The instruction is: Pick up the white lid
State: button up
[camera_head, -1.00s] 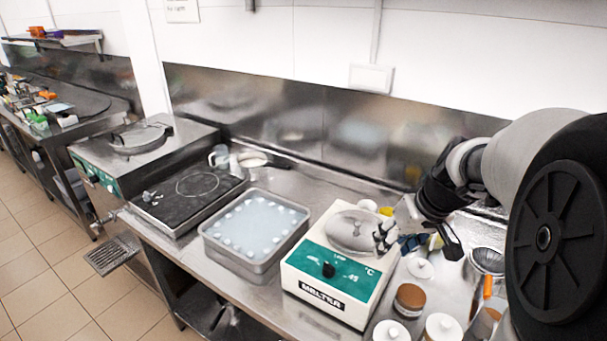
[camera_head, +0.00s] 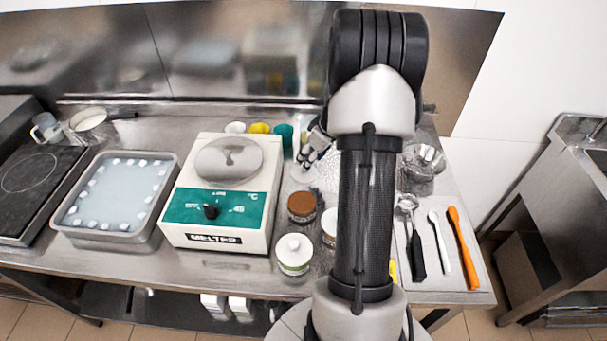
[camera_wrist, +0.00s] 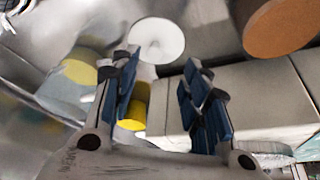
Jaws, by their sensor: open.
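The white lid (camera_head: 301,176) lies on the steel counter, right of the melter and behind the brown-topped jar. It is small and partly covered by my gripper in the head view. In the wrist view the white lid (camera_wrist: 157,41) is a round disc with a small centre knob, lying beyond the fingertips and roughly in line with the gap between them. My gripper (camera_head: 310,152) is beside and above the lid in the head view. In the wrist view my gripper (camera_wrist: 162,68) has its two blue-padded fingers apart with nothing held between them.
The melter (camera_head: 218,190) stands close on the left. A brown-topped jar (camera_head: 302,202) and a white-lidded jar (camera_head: 294,256) stand in front. Yellow (camera_head: 260,128) and green (camera_head: 284,134) cups stand behind. A tray (camera_head: 115,195) is farther left; utensils lie at right.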

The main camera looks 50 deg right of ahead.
jog(key=x, duration=0.2)
jog(key=b+x, duration=0.1)
jog(key=x, duration=0.3)
jog(key=shift+w+d+f, duration=0.3)
jog(key=shift+w+d, duration=0.05)
jog(key=shift+d, duration=0.05)
jog(key=shift+c, duration=0.3)
jog(key=c, duration=0.8)
